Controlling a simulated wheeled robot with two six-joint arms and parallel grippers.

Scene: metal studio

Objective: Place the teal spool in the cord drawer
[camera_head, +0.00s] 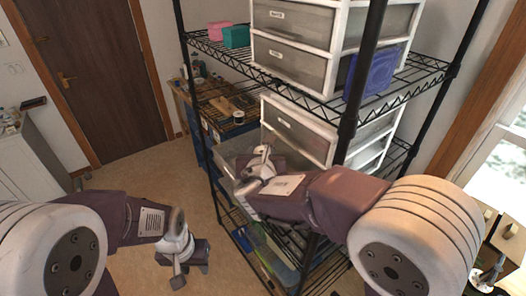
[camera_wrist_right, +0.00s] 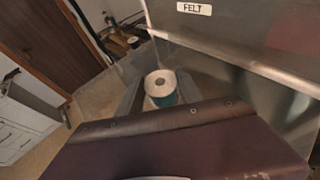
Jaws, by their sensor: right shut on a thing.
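The teal spool (camera_wrist_right: 162,97) has a pale, round top with a dark centre hole. It sits in the middle of the right wrist view, at the end of my right gripper (camera_wrist_right: 160,100), which is shut on it. In the head view my right gripper (camera_head: 252,172) is at the lower drawer unit, over a translucent drawer (camera_head: 226,152) that appears pulled out; the spool is not clear there. I cannot read a cord label. My left gripper (camera_head: 182,266) hangs low at the left, away from the shelf, and its finger opening is unclear.
A drawer labelled FELT (camera_wrist_right: 220,45) is just beyond the spool. The black wire shelf (camera_head: 300,95) carries white drawer units, pink and teal boxes (camera_head: 236,36) and a blue bin (camera_head: 373,73). A shelf post stands close to my right arm. The floor at left is clear.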

